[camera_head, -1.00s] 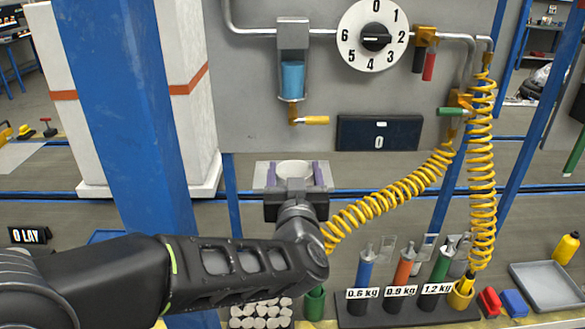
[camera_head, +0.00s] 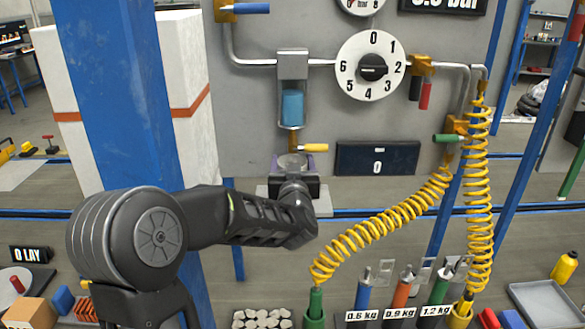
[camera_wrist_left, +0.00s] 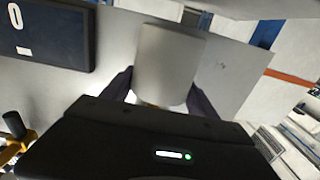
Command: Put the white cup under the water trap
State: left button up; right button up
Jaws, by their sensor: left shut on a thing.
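The water trap (camera_head: 292,100) hangs on the grey panel, a clear bowl with blue liquid and a brass drain with a yellow lever (camera_head: 314,147) below it. My left gripper (camera_head: 293,165) is shut on the white cup (camera_head: 292,160), directly below the drain in the head view. Most of the cup is hidden behind the gripper there. In the left wrist view the cup (camera_wrist_left: 168,65) sits between the two dark fingers, with a brass part partly showing just beyond it. I cannot tell the exact gap between cup and drain. My right gripper is out of view.
A dark display box (camera_head: 377,158) is right of the cup. A yellow coiled hose (camera_head: 390,225) hangs further right. Labelled weight handles (camera_head: 400,295) stand on the bench below. A blue post (camera_head: 125,110) is to the left, near my arm.

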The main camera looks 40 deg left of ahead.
pick_arm(q)
jog(key=shift+w+a+r, duration=0.1)
jog(key=shift+w+a, duration=0.3)
jog(key=shift+w, duration=0.15)
jog(key=shift+w+a, duration=0.1)
jog(key=shift+w, duration=0.05)
jog(key=shift+w+a+f, duration=0.2)
jog(key=shift+w+a, duration=0.05)
notch_tip(320, 180, down, 3)
jog(key=shift+f, duration=0.1)
jog(key=shift+f, duration=0.1)
jog(key=o, duration=1.5)
